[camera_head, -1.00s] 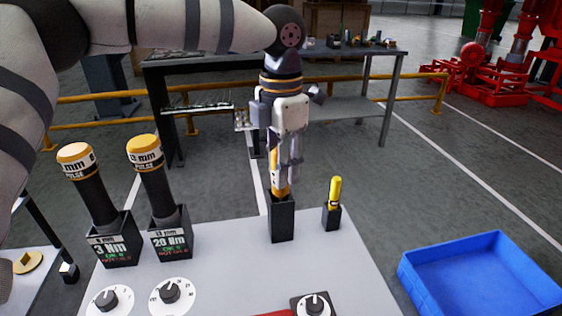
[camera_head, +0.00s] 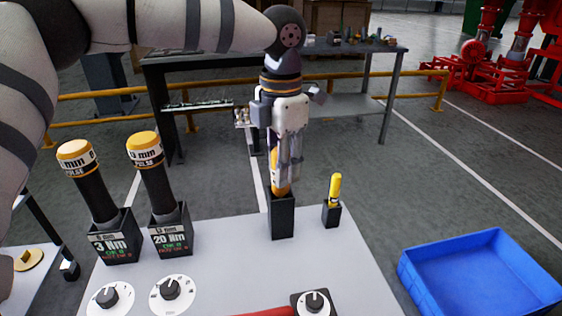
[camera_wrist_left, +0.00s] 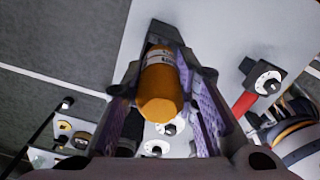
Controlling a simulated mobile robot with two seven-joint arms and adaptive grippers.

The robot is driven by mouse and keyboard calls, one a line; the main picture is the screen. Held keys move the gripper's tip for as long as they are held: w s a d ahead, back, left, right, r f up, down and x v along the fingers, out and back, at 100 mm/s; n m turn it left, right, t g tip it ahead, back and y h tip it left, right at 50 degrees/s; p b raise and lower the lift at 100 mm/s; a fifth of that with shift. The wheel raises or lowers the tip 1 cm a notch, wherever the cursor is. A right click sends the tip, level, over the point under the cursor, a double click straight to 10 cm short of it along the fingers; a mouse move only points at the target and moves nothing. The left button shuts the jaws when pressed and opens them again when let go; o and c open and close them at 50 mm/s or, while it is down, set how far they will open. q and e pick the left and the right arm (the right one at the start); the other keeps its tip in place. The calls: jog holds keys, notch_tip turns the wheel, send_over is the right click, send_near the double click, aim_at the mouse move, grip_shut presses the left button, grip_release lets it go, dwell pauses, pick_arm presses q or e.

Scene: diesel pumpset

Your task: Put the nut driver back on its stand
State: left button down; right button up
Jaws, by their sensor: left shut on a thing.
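The nut driver (camera_wrist_left: 161,92) has an orange handle and stands in a narrow black stand (camera_head: 282,218) on the white table. In the head view a strip of its orange body (camera_head: 278,186) shows between the fingers and the stand's mouth. My left gripper (camera_head: 287,165) points down over the stand and is shut around the driver. In the left wrist view the handle lies between both finger pads. The driver's lower end is hidden inside the stand, so I cannot tell how deep it sits.
Two pulse drivers (camera_head: 90,190) (camera_head: 158,185) stand in labelled holders at left. A small yellow tool (camera_head: 335,190) stands just right of the stand. Dial knobs (camera_head: 171,290) (camera_head: 314,302) and a red bar (camera_head: 265,312) lie in front. A blue crate (camera_head: 420,275) is at right.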

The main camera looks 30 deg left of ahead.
pick_arm(q)
jog(key=shift+f, duration=0.7)
jog(key=c, duration=1.2)
grip_release()
notch_tip(320, 180, up, 12)
